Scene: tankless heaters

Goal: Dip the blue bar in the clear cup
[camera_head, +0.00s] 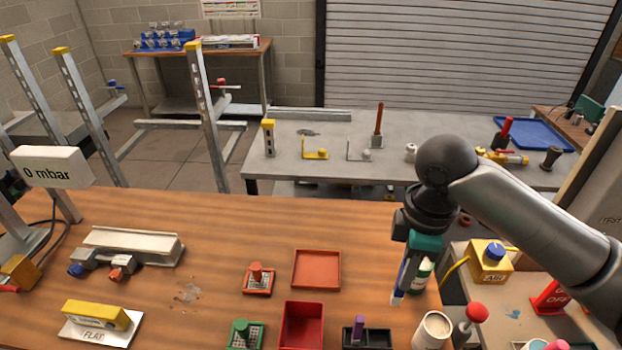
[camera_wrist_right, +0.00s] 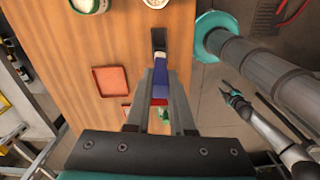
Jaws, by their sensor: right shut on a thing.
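My right gripper (camera_head: 402,285) is shut on the blue bar (camera_head: 403,276), above the right part of the wooden table. The bar also shows between the fingers in the right wrist view (camera_wrist_right: 160,75). In the head view the bar hangs down, slightly tilted. A pale round cup (camera_head: 433,330) with light contents stands at the table's near right, apart from the bar. I cannot tell whether this is the clear cup. Other cups are cut off at the bottom right edge. My left gripper (camera_wrist_right: 234,98) shows small in the right wrist view; its opening is unclear.
An orange tray (camera_head: 317,269), a red box (camera_head: 302,325) and a black holder (camera_head: 362,334) with a purple bar are to the left. A red-knobbed rod (camera_head: 472,317) is right of the cup.

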